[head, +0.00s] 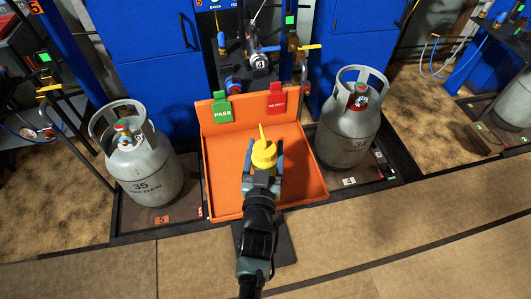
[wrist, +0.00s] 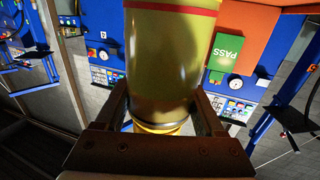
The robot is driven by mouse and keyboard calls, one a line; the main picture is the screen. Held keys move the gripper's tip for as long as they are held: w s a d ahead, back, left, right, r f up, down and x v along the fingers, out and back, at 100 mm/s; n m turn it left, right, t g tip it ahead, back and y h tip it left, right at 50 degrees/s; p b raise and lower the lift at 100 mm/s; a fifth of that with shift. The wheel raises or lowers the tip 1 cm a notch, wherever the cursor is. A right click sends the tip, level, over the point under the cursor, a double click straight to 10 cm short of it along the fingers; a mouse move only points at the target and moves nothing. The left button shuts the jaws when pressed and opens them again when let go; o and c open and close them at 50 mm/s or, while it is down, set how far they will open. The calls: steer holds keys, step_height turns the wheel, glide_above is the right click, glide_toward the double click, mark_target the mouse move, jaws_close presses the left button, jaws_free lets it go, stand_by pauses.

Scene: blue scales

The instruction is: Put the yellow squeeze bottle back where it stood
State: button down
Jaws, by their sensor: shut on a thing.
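The yellow squeeze bottle (head: 263,153) is in my gripper (head: 263,172). Its yellow top and thin nozzle point up in the head view. My gripper is shut on it, with one finger on either side. In the wrist view the bottle's yellowish body (wrist: 172,55), with a red band, fills the middle between the fingers of my gripper (wrist: 165,115). In the head view the bottle is in front of the orange tray (head: 305,165). I cannot tell whether its base touches the tray. The bottle's lower part is hidden by my gripper.
A green PASS tag (head: 222,112) and a red tag (head: 277,100) hang on the tray's back wall. Grey gas cylinders stand left (head: 145,170) and right (head: 348,130) of the tray. Blue cabinets (head: 150,45) rise behind. The tray floor right of the bottle is clear.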

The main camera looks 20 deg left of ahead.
steer(key=shift+r, duration=0.1)
jaws_free()
steer(key=shift+r, duration=0.1)
steer(key=v, duration=1.2)
